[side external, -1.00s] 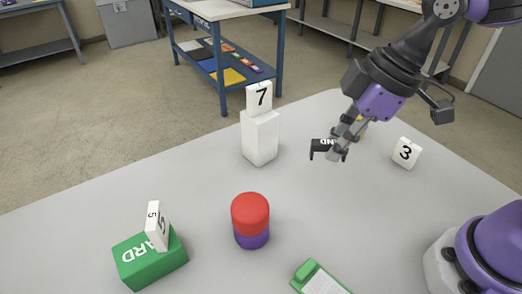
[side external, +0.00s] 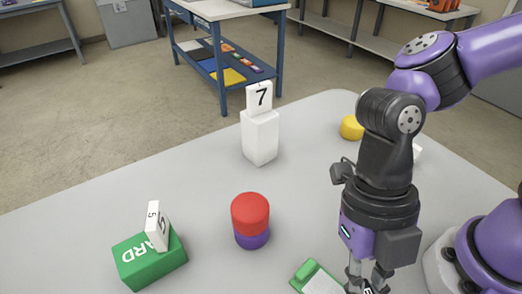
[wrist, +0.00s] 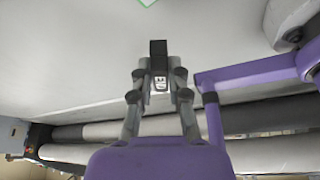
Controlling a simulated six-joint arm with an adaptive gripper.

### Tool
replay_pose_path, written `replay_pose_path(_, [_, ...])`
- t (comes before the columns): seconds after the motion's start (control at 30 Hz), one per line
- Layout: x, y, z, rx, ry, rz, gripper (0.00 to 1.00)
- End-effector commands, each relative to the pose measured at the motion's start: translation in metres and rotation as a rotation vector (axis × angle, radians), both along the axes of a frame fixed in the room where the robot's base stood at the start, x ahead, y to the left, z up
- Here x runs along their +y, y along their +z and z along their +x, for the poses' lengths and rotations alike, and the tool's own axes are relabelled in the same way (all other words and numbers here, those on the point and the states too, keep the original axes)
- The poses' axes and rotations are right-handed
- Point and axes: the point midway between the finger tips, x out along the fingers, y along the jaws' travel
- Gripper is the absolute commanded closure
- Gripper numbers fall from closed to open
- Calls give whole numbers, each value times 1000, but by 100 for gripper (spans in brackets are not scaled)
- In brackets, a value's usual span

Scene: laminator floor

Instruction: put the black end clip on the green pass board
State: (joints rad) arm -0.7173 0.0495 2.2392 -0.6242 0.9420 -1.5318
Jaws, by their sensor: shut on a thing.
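My gripper (side external: 369,277) points down near the bottom edge of the side view, just right of the green pass board (side external: 307,271). In the side view the clip is mostly hidden by the fingers and cut off by the frame edge. The board has a green clip end and a pale face, and its lower part is out of frame. I cannot tell the clip's height.
A red and purple cylinder (side external: 251,219) stands left of the board. A green block (side external: 149,262) with a white numbered tile (side external: 157,227) is at the left. A white block (side external: 260,137) topped by tile 7 (side external: 260,97) and a yellow piece (side external: 351,128) are farther back.

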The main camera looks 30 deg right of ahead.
Motion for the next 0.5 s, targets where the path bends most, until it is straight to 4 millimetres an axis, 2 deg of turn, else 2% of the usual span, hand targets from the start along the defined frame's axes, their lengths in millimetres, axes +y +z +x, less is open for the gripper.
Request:
replay_pose_path(0.1, [-3, -18, 29, 4, -8, -4, 100])
replay_pose_path(0.2, [-4, -27, 45, 2, -3, -2, 100])
replay_pose_path(0.37, [-4, -36, 55, 0, -2, 0, 100])
replay_pose_path(0.5, [-5, -58, 55, 3, -1, -2, 100])
